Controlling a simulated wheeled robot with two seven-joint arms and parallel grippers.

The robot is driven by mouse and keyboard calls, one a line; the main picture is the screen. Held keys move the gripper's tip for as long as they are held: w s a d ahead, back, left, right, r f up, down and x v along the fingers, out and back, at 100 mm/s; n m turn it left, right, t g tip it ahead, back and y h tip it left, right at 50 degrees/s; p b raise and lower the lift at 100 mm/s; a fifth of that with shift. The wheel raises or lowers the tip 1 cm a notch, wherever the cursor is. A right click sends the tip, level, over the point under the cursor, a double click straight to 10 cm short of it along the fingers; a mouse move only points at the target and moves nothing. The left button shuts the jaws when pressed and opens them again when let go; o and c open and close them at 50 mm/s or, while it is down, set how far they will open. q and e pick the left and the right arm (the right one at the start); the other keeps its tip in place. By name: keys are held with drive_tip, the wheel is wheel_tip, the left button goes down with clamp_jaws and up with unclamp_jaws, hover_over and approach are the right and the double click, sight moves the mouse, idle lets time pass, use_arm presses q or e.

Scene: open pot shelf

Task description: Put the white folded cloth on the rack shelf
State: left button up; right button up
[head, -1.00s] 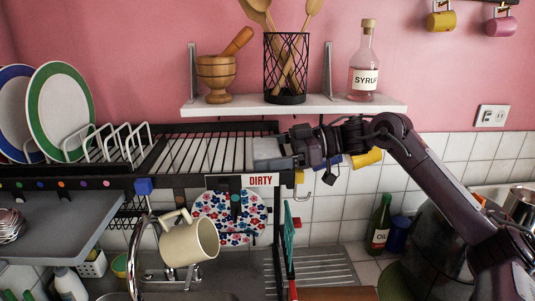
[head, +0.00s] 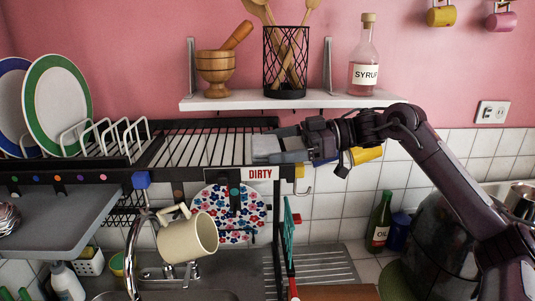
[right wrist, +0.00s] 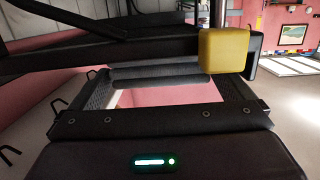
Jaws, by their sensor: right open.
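A pale, flat block that seems to be the white folded cloth (head: 265,145) is at the rack's right end, at the tips of my right gripper (head: 280,146). The gripper is open and points left. Its fingers partly cover the cloth, and I cannot tell the exact contact. In the right wrist view, a shaded layered roll (right wrist: 165,82), possibly the cloth, shows between the fingers. My left gripper is not in view.
White plate racks and two plates (head: 57,110) stand at the left. A white shelf (head: 230,103) with mortar, utensil holder and syrup bottle (head: 365,65) is above. The rack's middle slats are bare.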

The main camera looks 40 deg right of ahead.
drive_tip(key=b+v, duration=0.3)
drive_tip(key=v, duration=0.6)
drive_tip(key=shift+b, duration=0.3)
drive_tip(key=shift+s+d+f, duration=0.1)
